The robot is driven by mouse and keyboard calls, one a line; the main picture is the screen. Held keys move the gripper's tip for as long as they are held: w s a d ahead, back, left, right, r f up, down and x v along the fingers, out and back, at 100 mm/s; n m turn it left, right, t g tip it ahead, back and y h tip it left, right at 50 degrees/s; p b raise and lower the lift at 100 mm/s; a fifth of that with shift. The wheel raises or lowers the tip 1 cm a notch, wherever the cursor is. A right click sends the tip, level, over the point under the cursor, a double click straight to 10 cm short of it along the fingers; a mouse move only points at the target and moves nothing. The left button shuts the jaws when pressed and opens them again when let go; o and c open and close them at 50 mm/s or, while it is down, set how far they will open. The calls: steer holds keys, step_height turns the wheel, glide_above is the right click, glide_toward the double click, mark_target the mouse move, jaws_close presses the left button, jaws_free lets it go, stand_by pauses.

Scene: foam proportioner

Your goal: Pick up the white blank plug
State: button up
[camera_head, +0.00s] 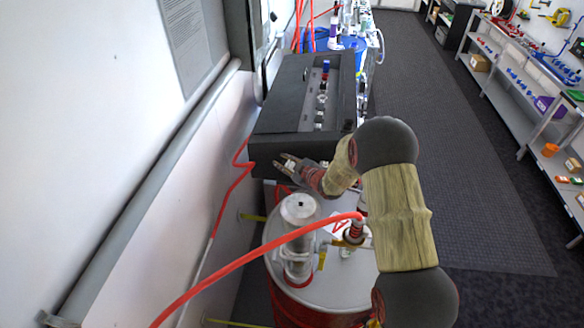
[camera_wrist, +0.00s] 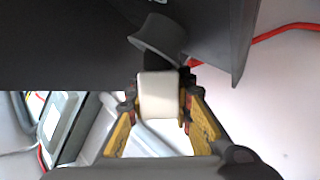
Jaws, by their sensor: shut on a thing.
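The white blank plug (camera_wrist: 158,96) is a pale, rounded block between the fingers in the wrist view. My gripper (camera_wrist: 160,108) is shut on it, with a yellow-padded finger on each side. In the head view my gripper (camera_head: 284,162) is beside the near end of the dark proportioner box (camera_head: 275,144), and the plug shows small and pale between its fingers (camera_head: 290,165). A dark grey curved part (camera_wrist: 159,36) is just beyond the plug in the wrist view. I cannot tell whether the plug touches it.
A drum with a grey lid (camera_head: 335,285) stands below my arm, with a pump (camera_head: 298,235) and a red hose (camera_head: 255,250) on top. The white wall (camera_head: 150,200) is close on the left. Open floor (camera_head: 430,130) and shelves (camera_head: 520,100) are to the right.

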jaws_close()
step_height(320, 180, up, 15)
steer(key=p, duration=0.1)
stand_by(0.8)
